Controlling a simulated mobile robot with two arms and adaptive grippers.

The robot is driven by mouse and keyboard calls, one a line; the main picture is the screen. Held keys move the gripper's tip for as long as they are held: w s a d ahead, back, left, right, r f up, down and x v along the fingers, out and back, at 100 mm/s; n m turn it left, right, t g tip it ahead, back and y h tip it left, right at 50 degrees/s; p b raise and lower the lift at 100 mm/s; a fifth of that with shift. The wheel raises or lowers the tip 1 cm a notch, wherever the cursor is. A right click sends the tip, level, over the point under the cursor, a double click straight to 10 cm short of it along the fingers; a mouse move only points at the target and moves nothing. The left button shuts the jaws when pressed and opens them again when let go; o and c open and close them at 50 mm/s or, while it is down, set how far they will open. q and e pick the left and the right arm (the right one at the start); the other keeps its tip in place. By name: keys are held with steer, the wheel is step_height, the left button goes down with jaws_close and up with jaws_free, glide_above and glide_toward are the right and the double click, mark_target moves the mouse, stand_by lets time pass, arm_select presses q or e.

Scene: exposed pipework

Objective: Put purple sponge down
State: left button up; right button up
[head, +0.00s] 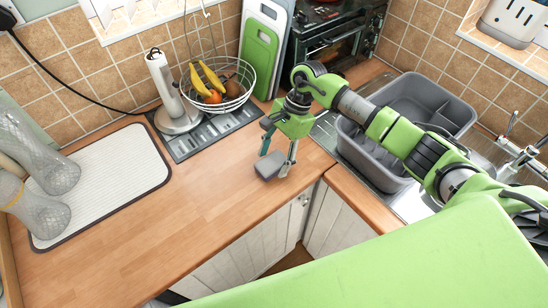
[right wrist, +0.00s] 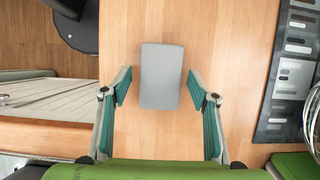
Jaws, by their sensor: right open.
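A small grey block (head: 269,165), the only sponge-like thing in view, is at the wooden counter near its inner corner; it looks grey, not purple. My right gripper (head: 276,160) is over the counter, pointing down, with its fingers apart at the block. In the right wrist view the block (right wrist: 161,76) lies flat on the wood between and just beyond the open fingertips (right wrist: 159,88). Clear gaps show on both sides, so neither finger touches it. My left gripper is not in view.
A wire fruit basket (head: 236,101) and paper towel holder (head: 178,126) stand behind on a dark slotted mat. A grey dish tub (head: 369,163) sits at the sink to the right. A white mat (head: 103,180) is at left. The counter's middle (head: 200,205) is clear.

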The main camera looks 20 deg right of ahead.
steer(key=b+v, duration=0.4)
steer(key=v, duration=0.7)
steer(key=shift+r+b, duration=0.3)
steer(key=shift+r, duration=0.05)
steer(key=shift+d, duration=0.1)
